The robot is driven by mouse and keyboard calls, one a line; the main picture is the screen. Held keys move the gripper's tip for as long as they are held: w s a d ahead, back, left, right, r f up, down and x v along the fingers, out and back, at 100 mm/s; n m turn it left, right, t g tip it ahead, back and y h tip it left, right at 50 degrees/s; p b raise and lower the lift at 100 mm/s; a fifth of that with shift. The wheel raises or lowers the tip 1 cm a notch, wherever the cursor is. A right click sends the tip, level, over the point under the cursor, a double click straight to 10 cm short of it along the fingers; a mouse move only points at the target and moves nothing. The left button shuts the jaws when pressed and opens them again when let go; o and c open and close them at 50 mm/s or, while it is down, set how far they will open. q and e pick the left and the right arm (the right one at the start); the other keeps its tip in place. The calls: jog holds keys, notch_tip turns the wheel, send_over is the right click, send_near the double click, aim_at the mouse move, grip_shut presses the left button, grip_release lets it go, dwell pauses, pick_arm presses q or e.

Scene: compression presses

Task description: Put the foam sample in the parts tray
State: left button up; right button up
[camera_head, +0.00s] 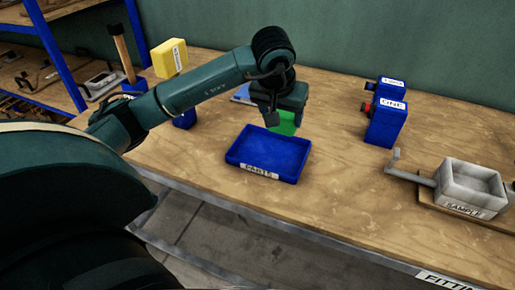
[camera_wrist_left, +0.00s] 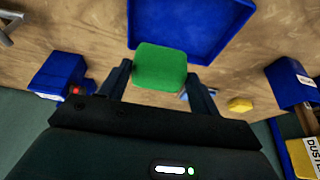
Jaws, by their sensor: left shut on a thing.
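The green foam sample (camera_head: 284,122) is held between the fingers of my left gripper (camera_head: 279,116), above the bench just behind the parts tray. In the left wrist view the foam sample (camera_wrist_left: 160,66) sits between the two fingers (camera_wrist_left: 158,85). The blue parts tray (camera_head: 250,172) is labelled PARTS and lies on the bench, its inside looking empty. My right gripper is not in view.
Blue boxes marked ONE (camera_head: 385,125) and TWO (camera_head: 391,90) stand to the right. A grey box labelled SAMPLE (camera_head: 465,195) with a handle is at the far right. A yellow block (camera_head: 168,58) and a wooden handle (camera_head: 122,50) stand at the left.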

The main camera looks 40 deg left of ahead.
aim_at(279, 131)
pick_arm(q)
jog(key=shift+a+f, duration=0.1)
jog(key=shift+f, duration=0.2)
notch_tip(279, 131, down, 5)
jog(key=shift+f, duration=0.1)
notch_tip(279, 131, down, 4)
jog(key=shift+p, duration=0.4)
jog(key=shift+f, duration=0.1)
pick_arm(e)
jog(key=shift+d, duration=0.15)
pick_arm(q)
jog(key=shift+f, duration=0.1)
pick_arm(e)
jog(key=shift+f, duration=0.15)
pick_arm(q)
jog(key=shift+f+b, duration=0.15)
jog(key=shift+b, duration=0.15)
jog(key=o, duration=0.9)
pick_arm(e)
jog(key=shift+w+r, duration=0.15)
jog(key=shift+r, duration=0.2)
pick_arm(q)
jog(key=shift+o, duration=0.2)
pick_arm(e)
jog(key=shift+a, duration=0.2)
